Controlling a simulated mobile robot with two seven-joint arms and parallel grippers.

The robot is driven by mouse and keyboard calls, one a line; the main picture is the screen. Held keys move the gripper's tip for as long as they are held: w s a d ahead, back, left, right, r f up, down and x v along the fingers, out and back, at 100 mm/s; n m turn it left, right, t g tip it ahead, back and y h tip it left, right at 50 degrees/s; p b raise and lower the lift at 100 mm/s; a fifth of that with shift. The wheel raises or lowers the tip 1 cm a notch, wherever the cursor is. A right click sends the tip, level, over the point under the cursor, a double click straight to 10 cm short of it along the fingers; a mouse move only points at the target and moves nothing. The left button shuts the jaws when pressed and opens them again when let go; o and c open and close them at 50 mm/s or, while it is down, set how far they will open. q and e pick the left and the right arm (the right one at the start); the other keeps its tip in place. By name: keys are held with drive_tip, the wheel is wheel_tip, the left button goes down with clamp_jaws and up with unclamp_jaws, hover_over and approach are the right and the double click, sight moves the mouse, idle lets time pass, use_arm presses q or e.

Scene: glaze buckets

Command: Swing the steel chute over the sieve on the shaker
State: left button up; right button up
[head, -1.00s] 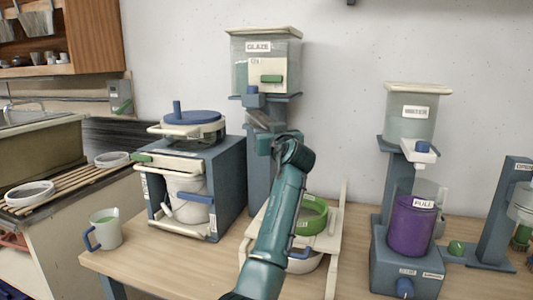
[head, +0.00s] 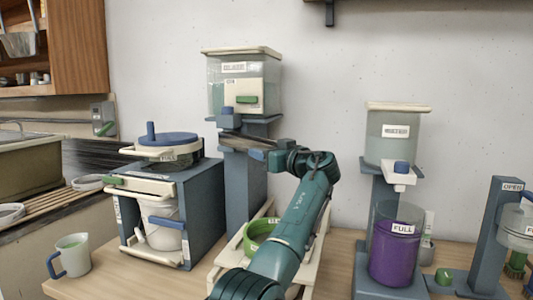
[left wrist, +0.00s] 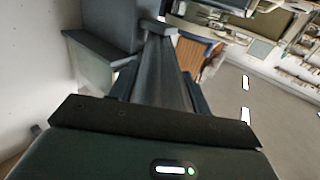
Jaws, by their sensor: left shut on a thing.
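The steel chute (head: 245,140) slopes out to the right below the outlet of the glaze hopper (head: 235,85). My left gripper (head: 270,152) is shut on the chute near its outer end. In the left wrist view the chute (left wrist: 164,75) runs away from the jaws as a long grey trough. The green sieve (head: 256,232) sits on the cream shaker (head: 228,265), lower down and in front of the hopper column. My left arm hides the sieve's right part. Whether the chute's end is above the sieve cannot be told. My right gripper is out of view.
Left of the column stands a blue cabinet (head: 205,215) with a lidded pot (head: 168,145) on top. A jug (head: 72,255) is at the table's left. A water tank (head: 393,138) and a purple-filled container (head: 395,245) stand at the right.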

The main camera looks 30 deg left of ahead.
use_arm(q)
drive_tip(key=o, duration=1.4)
drive_tip(key=shift+w, duration=0.15)
drive_tip(key=shift+c, duration=0.2)
drive_tip(key=shift+d, duration=0.1)
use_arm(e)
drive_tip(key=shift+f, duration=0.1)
use_arm(q)
drive_tip(key=shift+d, duration=0.2)
drive_tip(key=b+v, duration=0.2)
drive_tip(key=v, duration=1)
drive_tip(key=shift+s+d, duration=0.3)
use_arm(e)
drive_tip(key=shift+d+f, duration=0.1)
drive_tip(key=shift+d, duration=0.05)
use_arm(q)
drive_tip(key=shift+r, duration=0.1)
